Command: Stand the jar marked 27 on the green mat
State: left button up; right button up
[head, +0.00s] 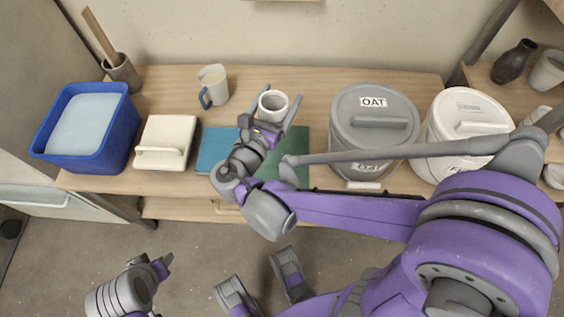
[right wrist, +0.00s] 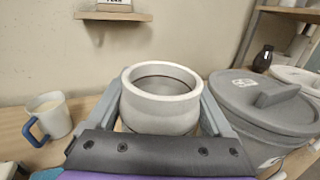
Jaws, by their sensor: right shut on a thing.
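A small white jar (head: 273,104) with an open round mouth is between the fingers of my right gripper (head: 273,107). The right wrist view shows the jar (right wrist: 160,110) upright, with a finger on each side. No number shows on its visible side. In the head view it appears just behind the green mat (head: 296,146); its height above the table is hard to tell. My right arm covers part of the mat. Part of my left arm shows at the lower left, away from the table; its fingers are not clear.
A blue mat (head: 213,150) lies left of the green one. A mug (head: 213,86), a cream lidded box (head: 166,140) and a blue tub (head: 90,128) stand farther left. A grey bucket marked OAT (head: 374,120) and a white bucket (head: 465,125) stand to the right.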

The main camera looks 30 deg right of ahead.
jog(key=w+d+f+b, duration=0.2)
jog(key=d+f+b, duration=0.15)
jog(key=f, duration=0.45)
pick_arm(q)
notch_tip(320, 180, down, 12)
jog(key=w+b, duration=0.1)
jog(key=b, duration=0.4)
jog(key=shift+w, duration=0.15)
pick_arm(e)
send_over(286, 146)
notch_tip(286, 146, down, 10)
jog(key=shift+r, duration=0.1)
pick_arm(q)
jog(key=shift+r, duration=0.1)
pick_arm(e)
jog(key=o, duration=1.5)
jog(key=shift+f, duration=0.2)
jog(key=shift+r, duration=0.1)
